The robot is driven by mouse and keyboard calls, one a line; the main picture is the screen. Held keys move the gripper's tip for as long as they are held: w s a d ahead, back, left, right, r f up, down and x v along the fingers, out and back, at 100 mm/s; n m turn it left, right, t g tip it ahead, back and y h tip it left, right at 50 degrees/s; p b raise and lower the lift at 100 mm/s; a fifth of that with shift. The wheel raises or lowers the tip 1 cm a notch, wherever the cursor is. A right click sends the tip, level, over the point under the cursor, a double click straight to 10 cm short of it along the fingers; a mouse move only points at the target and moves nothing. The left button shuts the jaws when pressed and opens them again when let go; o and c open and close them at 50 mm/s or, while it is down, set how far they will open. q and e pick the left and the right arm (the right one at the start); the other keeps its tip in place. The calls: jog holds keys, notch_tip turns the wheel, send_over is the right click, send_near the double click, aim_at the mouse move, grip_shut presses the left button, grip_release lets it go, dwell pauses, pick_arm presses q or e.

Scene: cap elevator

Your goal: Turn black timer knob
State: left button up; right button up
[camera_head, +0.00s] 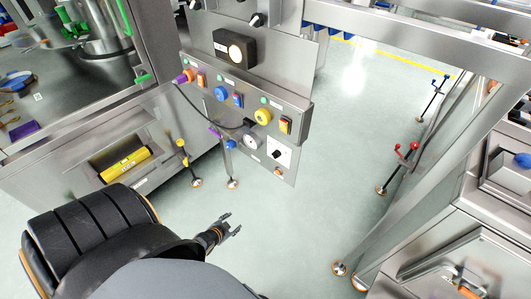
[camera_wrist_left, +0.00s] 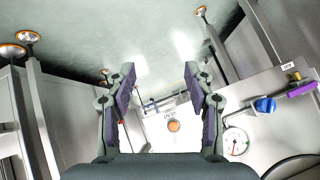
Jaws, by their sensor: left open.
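A small black knob (camera_head: 277,155) sits on a white square plate low on the steel control panel (camera_head: 290,176) in the head view. I cannot make out this knob clearly in the left wrist view. My left gripper (camera_head: 234,223) is open and empty, below and to the left of the panel's lower part in the head view. In the left wrist view its two fingers (camera_wrist_left: 160,72) stand apart, with an orange round button (camera_wrist_left: 173,126) on the panel seen between them. My right gripper is not in view.
The panel also carries a gauge (camera_head: 250,142), a yellow button (camera_head: 263,116), a blue button (camera_head: 221,93) and a black box (camera_head: 234,48). In the wrist view the gauge (camera_wrist_left: 236,142) and a blue valve handle (camera_wrist_left: 265,104) are at the right. Clear floor (camera_head: 300,225) lies right of the gripper.

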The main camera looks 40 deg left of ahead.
pick_arm(q)
jog(key=w+a+r+m+t+b, duration=0.1)
jog(key=w+r+m+t+b, duration=0.1)
jog(key=w+r+t, duration=0.35)
jog(key=m+t+h+b, duration=0.3)
jog(key=m, duration=0.1)
send_near(276, 155)
pick_arm(e)
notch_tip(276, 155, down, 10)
jog(key=b, duration=0.2)
pick_arm(q)
jog(key=w+b, duration=0.2)
jog(key=w, duration=0.6)
jog(key=shift+f, duration=0.3)
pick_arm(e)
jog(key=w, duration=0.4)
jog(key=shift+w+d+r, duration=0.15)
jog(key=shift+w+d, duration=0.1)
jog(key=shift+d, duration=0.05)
pick_arm(q)
jog(key=shift+d, duration=0.1)
grip_shut()
